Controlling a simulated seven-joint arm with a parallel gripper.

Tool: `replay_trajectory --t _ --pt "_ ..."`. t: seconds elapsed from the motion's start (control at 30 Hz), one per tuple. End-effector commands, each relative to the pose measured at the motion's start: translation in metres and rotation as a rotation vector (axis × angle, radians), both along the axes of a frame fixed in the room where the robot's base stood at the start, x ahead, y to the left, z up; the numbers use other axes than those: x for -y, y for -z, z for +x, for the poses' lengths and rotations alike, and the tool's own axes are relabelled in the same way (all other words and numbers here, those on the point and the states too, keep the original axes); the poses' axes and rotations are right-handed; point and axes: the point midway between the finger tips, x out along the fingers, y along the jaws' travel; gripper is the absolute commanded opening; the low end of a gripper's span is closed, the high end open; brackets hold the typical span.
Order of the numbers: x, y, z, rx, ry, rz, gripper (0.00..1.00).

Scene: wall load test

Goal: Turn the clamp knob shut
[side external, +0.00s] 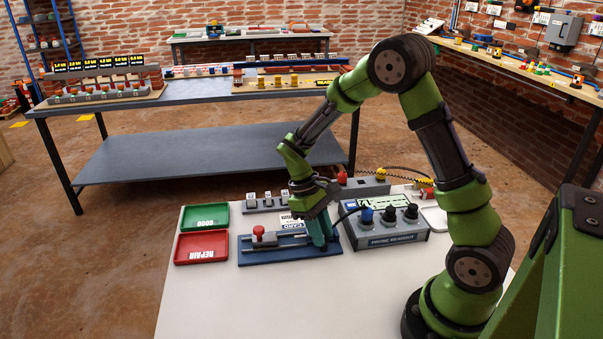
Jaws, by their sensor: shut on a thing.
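A blue clamp fixture (263,255) lies on the white table, with grey rails along it. A red knob (259,231) stands on a dark block at its left end, clear of my gripper. My gripper (321,240) points down at the fixture's right end, its teal fingers low over the base. It is shut on a part there. The fingers hide that part, so I cannot make out its shape or how far it is turned.
A green tray (207,206) and a red REPAIR tray (182,248) lie to the left. A grey box (388,245) with several knobs stands close on the right. A strip with small white blocks (266,204) lies behind. The table's front (260,305) is clear.

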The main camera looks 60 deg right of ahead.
Motion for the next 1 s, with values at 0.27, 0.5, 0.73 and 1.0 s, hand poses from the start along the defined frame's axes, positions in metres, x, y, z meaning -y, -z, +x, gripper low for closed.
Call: replay_trajectory --t 0.27,0.5,0.73,1.0 --pt "0.000 -0.001 0.001 0.003 0.000 0.001 0.38" --pt "0.000 -0.003 0.002 0.002 -0.001 0.000 0.38" --pt "0.000 -0.036 0.017 0.008 -0.001 -0.001 0.38" --pt "0.001 -0.098 0.042 0.007 0.000 -0.001 0.38"
